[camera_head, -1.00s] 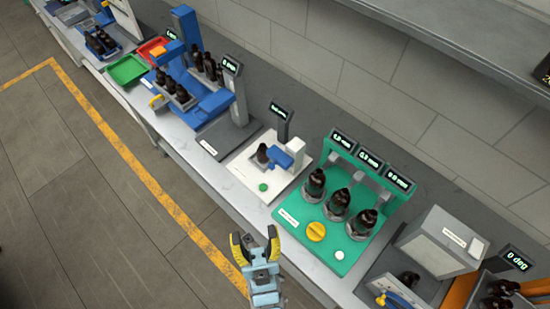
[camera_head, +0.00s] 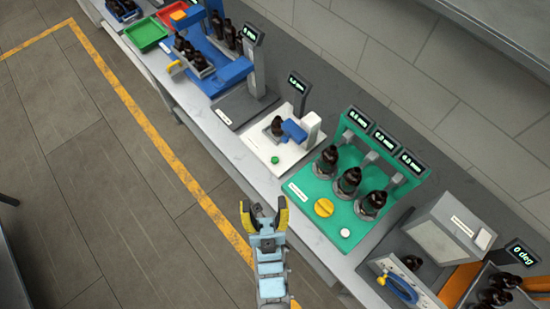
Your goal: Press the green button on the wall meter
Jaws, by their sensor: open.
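The white meter station (camera_head: 262,148) stands on the bench, with one amber bottle (camera_head: 277,126) in its holder beside a blue block. A small round green button (camera_head: 275,160) is on the white base near its front edge. A small dark display (camera_head: 298,83) on a post behind it shows a short lit reading, too small to read surely. My gripper (camera_head: 264,210), with yellow-and-black fingers, is open and empty. It appears in front of the bench edge, below the button in the picture and apart from it.
A green station (camera_head: 298,186) with several displays, three bottles, a yellow knob (camera_head: 324,207) and a white button (camera_head: 345,233) stands right of the white one. A dark scale plate (camera_head: 240,105) is on the left. A grey box (camera_head: 450,228) stands farther right. The floor in front is clear.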

